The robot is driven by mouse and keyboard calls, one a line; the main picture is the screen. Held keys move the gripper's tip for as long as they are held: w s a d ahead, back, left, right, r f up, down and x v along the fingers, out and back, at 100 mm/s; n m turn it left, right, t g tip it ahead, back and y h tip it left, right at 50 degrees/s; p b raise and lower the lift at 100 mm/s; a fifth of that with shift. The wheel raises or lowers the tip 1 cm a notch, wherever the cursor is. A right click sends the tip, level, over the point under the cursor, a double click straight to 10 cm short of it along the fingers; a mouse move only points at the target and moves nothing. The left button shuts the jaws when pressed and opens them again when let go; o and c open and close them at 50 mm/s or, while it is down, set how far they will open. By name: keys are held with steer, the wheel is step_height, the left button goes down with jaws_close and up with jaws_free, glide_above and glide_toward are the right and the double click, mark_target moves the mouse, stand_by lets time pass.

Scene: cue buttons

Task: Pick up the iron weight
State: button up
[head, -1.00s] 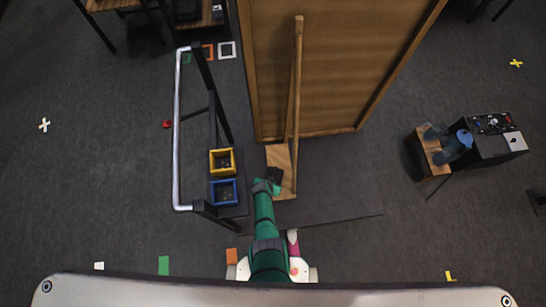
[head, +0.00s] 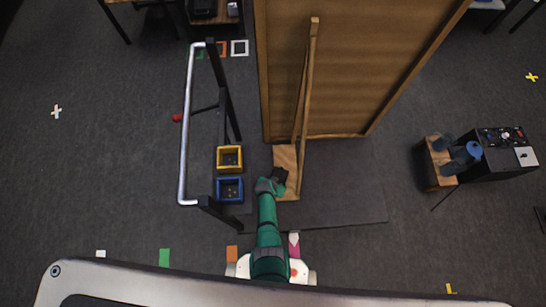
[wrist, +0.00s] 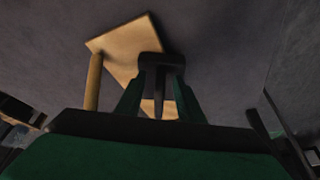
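My gripper (head: 279,175) is at the end of my green arm, over the near part of a wooden board (head: 284,153) on the floor. A dark shape shows at its tip in the head view. In the wrist view, two green fingers (wrist: 161,80) lean in towards a dark block with a narrow dark stem below it. The board lies behind them. I cannot tell whether this dark block is the iron weight or part of my fingers, so I cannot tell whether they are shut on anything. No other iron weight is clearly seen.
A wooden post (head: 305,105) rises beside the board, in front of a large wooden panel (head: 350,60). To the left are a yellow box (head: 229,148), a blue box (head: 217,190) and a metal rail (head: 186,130). A dark console (head: 505,160) stands right. Floor between is clear.

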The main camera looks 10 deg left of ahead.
steer(key=v, duration=0.9)
steer(key=shift+r, duration=0.25)
steer(key=shift+s, duration=0.15)
